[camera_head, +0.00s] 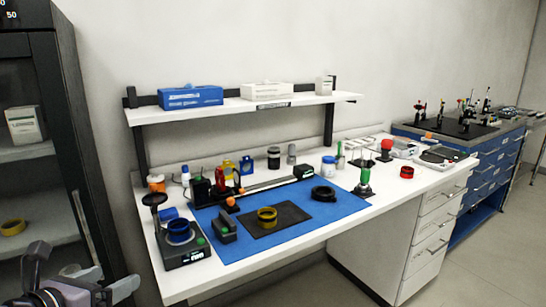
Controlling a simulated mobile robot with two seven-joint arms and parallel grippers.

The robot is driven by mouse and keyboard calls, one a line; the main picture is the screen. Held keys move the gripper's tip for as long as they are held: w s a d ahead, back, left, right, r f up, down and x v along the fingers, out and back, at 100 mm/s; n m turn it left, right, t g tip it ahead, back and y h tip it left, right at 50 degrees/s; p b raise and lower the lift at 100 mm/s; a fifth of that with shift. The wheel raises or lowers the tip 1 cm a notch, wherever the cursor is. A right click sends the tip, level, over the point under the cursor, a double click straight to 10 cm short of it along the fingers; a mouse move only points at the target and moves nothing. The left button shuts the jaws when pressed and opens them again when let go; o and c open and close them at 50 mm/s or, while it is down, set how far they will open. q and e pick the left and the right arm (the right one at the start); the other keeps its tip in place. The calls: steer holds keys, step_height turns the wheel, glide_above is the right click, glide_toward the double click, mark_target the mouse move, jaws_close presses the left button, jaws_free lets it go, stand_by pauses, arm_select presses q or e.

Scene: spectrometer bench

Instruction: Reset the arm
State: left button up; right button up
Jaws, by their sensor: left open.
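My left gripper (118,290) is at the lower left corner of the head view, in front of the dark cabinet and left of the bench. It is open, and I see nothing between its fingers. It is apart from the bench and from everything on it. My right gripper is not in the view. The white bench (316,236) carries a blue mat (305,228). On the mat lies a dark pad (290,214) with a yellow ring (267,218) on it.
A black device with a blue ring (179,232) stands at the bench's near left corner. A black ring (323,193) lies on the mat. Bottles and optics line the back. A shelf (235,106) holds boxes. The dark cabinet (85,165) stands left. Floor (470,270) at right is clear.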

arm_select(q)
steer(key=s+d+f+n+g+h, duration=0.1)
steer(key=s+d+f+n+h, duration=0.3)
steer(key=d+f+n, duration=1)
steer(key=s+a+f+n+g+y, duration=0.1)
steer(key=s+a+f+n+y, duration=0.1)
steer(key=s+f+n, duration=0.4)
steer(key=s+a+f+n+y, duration=0.2)
steer(key=s+f+n, duration=0.5)
steer(key=n, duration=0.8)
steer(key=shift+s+f+n+g+y, duration=0.2)
steer(key=shift+s+n+g+y, duration=0.25)
steer(key=shift+s, duration=0.55)
